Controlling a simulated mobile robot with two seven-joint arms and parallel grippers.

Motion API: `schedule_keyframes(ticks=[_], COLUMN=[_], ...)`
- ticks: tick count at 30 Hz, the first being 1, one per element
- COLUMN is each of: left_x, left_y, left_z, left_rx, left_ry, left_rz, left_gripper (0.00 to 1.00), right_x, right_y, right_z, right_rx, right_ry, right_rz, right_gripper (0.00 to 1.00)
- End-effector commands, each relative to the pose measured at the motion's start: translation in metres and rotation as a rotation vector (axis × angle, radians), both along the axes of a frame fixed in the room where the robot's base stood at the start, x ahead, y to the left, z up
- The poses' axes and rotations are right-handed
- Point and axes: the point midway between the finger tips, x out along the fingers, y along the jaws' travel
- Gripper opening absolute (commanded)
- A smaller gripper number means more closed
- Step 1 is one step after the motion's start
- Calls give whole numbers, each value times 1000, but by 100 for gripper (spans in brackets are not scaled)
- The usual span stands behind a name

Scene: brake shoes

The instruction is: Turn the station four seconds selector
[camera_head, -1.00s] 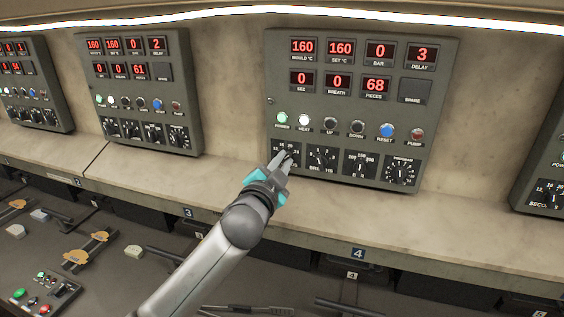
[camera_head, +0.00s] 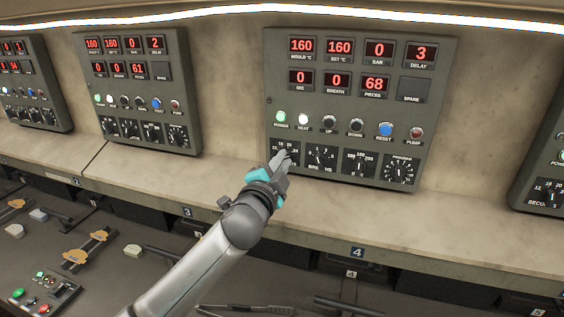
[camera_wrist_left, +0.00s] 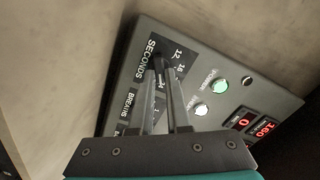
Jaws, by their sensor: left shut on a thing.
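Station four's panel (camera_head: 440,110) stands upright on the ledge in the head view, with a row of black selectors along its bottom. The seconds selector dial (camera_head: 287,146) is the leftmost, largely hidden behind my left gripper (camera_head: 284,158). In the left wrist view the SECONDS label (camera_wrist_left: 152,48) and the dial numbers 12, 16 and 24 (camera_wrist_left: 178,62) show beside the fingers. My left gripper (camera_wrist_left: 160,68) is shut on the selector's dark knob between its fingertips. The pointer's exact setting is hidden. My right gripper is in neither view.
The breaths selector (camera_head: 319,157) is close to the right of my gripper. Lit push buttons, such as the green power button (camera_head: 280,117), sit just above. The stone ledge (camera_head: 400,217) runs below, and a neighbouring panel (camera_head: 150,75) stands to the left.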

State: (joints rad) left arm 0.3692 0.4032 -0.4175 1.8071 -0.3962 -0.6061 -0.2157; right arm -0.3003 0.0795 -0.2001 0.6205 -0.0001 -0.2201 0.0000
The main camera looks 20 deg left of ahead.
Motion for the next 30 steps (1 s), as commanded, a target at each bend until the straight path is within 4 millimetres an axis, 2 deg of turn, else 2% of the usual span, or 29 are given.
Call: schedule_keyframes(ticks=[1,9,20,23,30], left_x=[0,0,-5,-14,-49], left_y=[0,0,0,1,2], left_z=[0,0,0,-1,-2], left_rx=[4,2,1,1,0], left_ry=[-1,-1,-1,0,0], left_rz=[0,0,-1,0,-1], left_gripper=[16,45,45,45,45], right_x=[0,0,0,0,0], right_y=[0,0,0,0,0], right_z=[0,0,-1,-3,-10], right_rx=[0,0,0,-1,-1], right_ry=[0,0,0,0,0], right_rz=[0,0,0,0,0], right_gripper=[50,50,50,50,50])
